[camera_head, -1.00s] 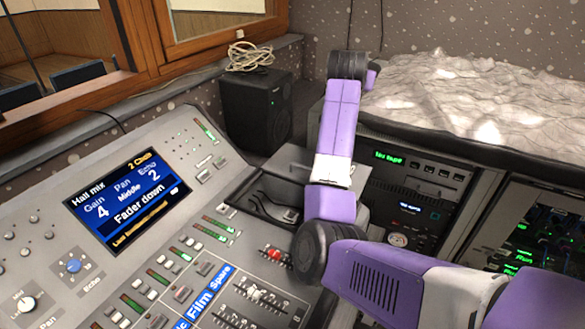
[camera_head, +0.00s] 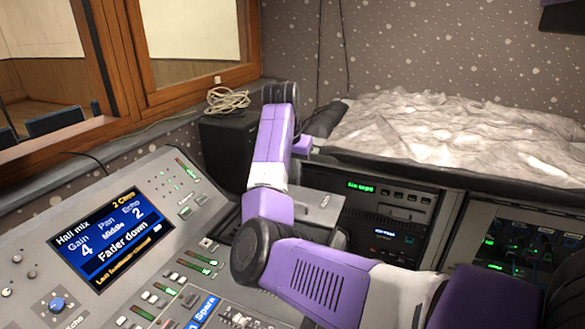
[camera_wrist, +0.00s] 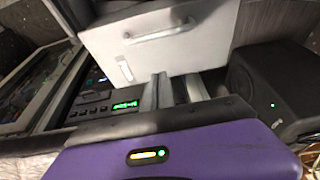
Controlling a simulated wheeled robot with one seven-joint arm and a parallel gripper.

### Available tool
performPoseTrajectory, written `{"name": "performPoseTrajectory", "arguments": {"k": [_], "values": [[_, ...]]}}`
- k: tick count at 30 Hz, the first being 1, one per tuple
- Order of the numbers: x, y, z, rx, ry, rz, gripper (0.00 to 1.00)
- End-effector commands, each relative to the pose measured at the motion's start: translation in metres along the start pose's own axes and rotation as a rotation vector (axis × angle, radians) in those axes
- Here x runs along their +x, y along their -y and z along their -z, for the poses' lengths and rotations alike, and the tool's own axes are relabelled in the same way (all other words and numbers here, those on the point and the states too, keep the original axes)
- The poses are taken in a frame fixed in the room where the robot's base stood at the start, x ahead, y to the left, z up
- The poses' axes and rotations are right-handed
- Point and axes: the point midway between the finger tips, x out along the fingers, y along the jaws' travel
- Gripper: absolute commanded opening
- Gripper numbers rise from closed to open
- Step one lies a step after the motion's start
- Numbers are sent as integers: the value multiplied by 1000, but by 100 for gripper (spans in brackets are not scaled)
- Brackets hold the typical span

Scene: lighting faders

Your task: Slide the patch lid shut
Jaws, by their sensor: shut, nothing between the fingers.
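The patch lid is a flat grey panel (camera_head: 315,208) at the console's right end, with a small handle. In the head view my arm crosses in front of its left part and of the patch bay (camera_head: 226,222), of which a dark strip shows. In the wrist view the pale grey lid (camera_wrist: 190,45), with its bar handle, fills the top middle. My gripper (camera_wrist: 176,82) is shut and empty, its fingers pointing at the lid's lower edge, below the handle. I cannot tell whether they touch it. The head view does not clearly show the fingers.
The mixing console (camera_head: 120,200) with its lit screen lies at left. A black speaker (camera_head: 222,150) with a coiled cable stands behind. Equipment racks (camera_head: 385,205) stand at right under a pale crumpled cover (camera_head: 450,125). The speaker (camera_wrist: 270,85) is close right in the wrist view.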

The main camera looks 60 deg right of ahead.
Motion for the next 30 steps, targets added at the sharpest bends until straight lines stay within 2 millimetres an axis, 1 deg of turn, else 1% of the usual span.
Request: {"name": "performPoseTrajectory", "arguments": {"k": [1, 3, 9, 15, 18, 22, 30], "values": [[11, -1, -1, 0, 4, -3, 0], [24, -1, -1, -2, 3, -3, 0], [58, -1, 0, 0, 1, -1, 0], [53, 0, -26, -1, -2, 0, 0], [51, 0, -34, 0, -1, 0, 0], [51, 0, -39, 0, -1, 0, 0], [51, 0, -40, 0, -1, 0, 0]]}}
